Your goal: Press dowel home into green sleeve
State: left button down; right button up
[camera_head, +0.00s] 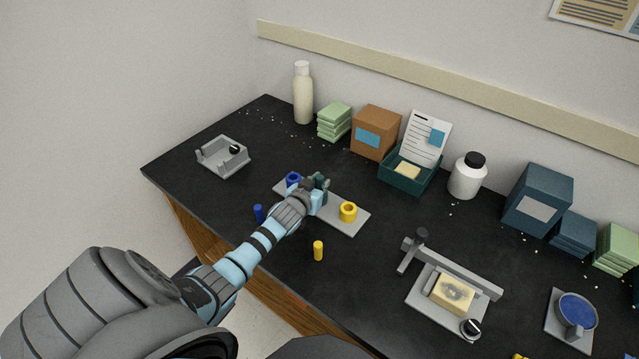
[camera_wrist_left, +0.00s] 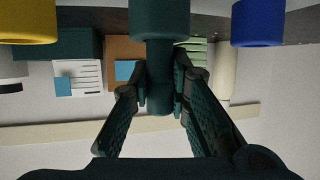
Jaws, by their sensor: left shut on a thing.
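My left gripper (camera_head: 319,186) is over the middle of the grey board (camera_head: 333,219), between the blue sleeve (camera_head: 293,179) and the yellow sleeve (camera_head: 348,211). In the left wrist view it is shut on the dark green dowel (camera_wrist_left: 159,101), with a finger on each side. The dowel is in line with the wider green sleeve (camera_wrist_left: 160,22), and its far end meets the sleeve's mouth. Much of the dowel's length shows outside the sleeve. How deep it sits inside is hidden. In the head view my gripper largely covers the green sleeve. My right gripper is not in view.
A blue dowel (camera_head: 258,214) and a yellow dowel (camera_head: 318,251) stand in front of the board. A grey tray (camera_head: 222,157) is left. A clamp fixture with a yellow block (camera_head: 452,294) is right. Bottles and boxes line the wall.

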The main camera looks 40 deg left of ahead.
pick_arm(q)
jog(key=shift+f, duration=0.35)
jog(key=c, duration=1.4)
grip_release()
jog(key=shift+d, duration=0.15)
jog(key=shift+c, duration=0.2)
jog(key=shift+s+f, duration=0.15)
jog(key=v, duration=1.2)
jog(key=shift+r, duration=0.3)
jog(key=shift+w, duration=0.25)
